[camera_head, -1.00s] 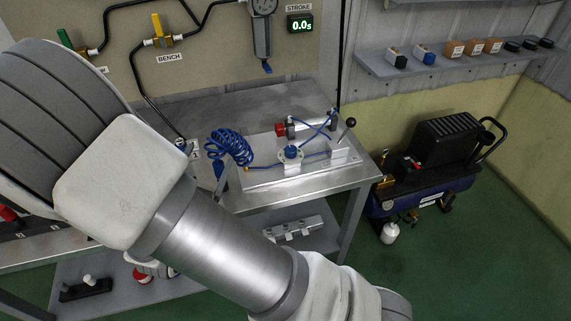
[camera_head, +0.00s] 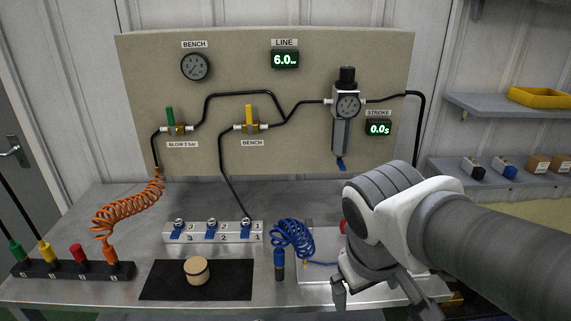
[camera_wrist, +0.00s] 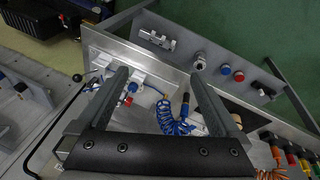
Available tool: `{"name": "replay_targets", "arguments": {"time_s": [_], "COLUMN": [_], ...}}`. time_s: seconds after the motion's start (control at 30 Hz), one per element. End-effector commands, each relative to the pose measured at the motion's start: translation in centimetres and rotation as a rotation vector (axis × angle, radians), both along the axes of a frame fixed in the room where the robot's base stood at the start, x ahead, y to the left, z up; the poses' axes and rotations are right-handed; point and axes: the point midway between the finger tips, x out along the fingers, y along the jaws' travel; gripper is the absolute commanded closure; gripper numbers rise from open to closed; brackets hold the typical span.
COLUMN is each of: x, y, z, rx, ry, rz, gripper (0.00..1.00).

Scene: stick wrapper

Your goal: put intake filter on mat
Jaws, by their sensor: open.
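A short round tan piece with a dark band, which looks like the intake filter (camera_head: 197,270), sits upright on the black mat (camera_head: 155,282) at the front of the bench. Nothing holds it. My gripper (camera_head: 385,298) is open and empty, well to the right of the mat, over the right end of the bench. In the wrist view my gripper's two fingers (camera_wrist: 160,80) stand wide apart with nothing between them. The tan piece shows only partly there, beyond the right finger.
A blue coiled hose (camera_head: 292,238) and a metal plate (camera_head: 312,266) lie between the mat and my gripper. A block with blue levers (camera_head: 212,232) stands behind the mat. A dark rack (camera_head: 75,269) with coloured fittings and an orange coil (camera_head: 125,207) are at left.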

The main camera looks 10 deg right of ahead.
Motion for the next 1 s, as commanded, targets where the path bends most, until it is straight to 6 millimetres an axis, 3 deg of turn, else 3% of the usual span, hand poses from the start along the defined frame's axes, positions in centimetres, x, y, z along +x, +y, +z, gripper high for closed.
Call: {"name": "replay_targets", "arguments": {"time_s": [0.1, 0.3, 0.67, 0.9, 1.0], "x": [-0.4, -0.6, -0.6, -0.6, -0.6], "y": [1.0, 2.2, 2.3, 2.3, 2.3], "z": [2.0, 3.9, 4.2, 6.9, 6.8], "rx": [0.131, 0.243, 0.256, 0.255, 0.255], "ry": [-0.128, -0.24, -0.251, -0.25, -0.25], "rz": [-0.085, -0.147, -0.153, -0.153, -0.153], "gripper": [0.0, 0.0, 0.0, 0.0, 0.0]}}
